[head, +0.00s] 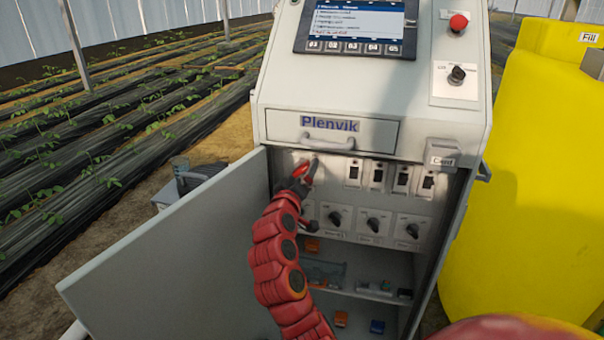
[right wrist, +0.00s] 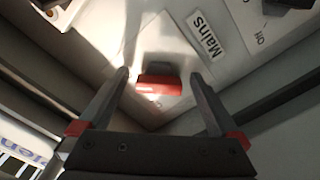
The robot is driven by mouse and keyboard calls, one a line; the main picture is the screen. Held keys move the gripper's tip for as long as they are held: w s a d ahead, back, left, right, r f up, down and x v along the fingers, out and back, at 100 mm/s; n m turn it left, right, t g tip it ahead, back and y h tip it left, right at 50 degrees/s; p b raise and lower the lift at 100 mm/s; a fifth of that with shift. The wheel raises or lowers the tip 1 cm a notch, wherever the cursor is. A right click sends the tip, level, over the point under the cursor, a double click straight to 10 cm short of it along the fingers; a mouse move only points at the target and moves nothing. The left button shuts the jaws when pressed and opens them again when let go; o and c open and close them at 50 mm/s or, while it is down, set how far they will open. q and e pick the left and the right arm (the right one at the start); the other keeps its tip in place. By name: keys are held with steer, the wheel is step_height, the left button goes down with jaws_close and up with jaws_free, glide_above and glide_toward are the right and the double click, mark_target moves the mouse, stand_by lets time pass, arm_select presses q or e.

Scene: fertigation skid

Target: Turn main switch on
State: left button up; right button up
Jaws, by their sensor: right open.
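The main switch (right wrist: 160,84) is a red handle on a pale plate, beside a "Mains" label (right wrist: 202,36) in the right wrist view. It sits inside the upper left of the open cabinet (head: 268,124). My right gripper (head: 307,170) reaches into that corner. In the right wrist view its fingers (right wrist: 159,76) are open, one on each side of the red handle, with visible gaps. I cannot tell how far the fingertips overlap the handle in depth. In the head view my gripper largely covers the switch. My left gripper is not in view.
The cabinet door (head: 170,250) stands open to the left. Right of my gripper are several black breakers (head: 378,173), with rotary knobs (head: 374,224) below. A drawer handle (head: 328,143) juts out just above. A yellow tank (head: 530,180) stands at the right.

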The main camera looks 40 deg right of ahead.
steer(key=v, duration=1.6)
steer(key=shift+s+a+b, duration=0.25)
steer(key=shift+a+b, duration=0.05)
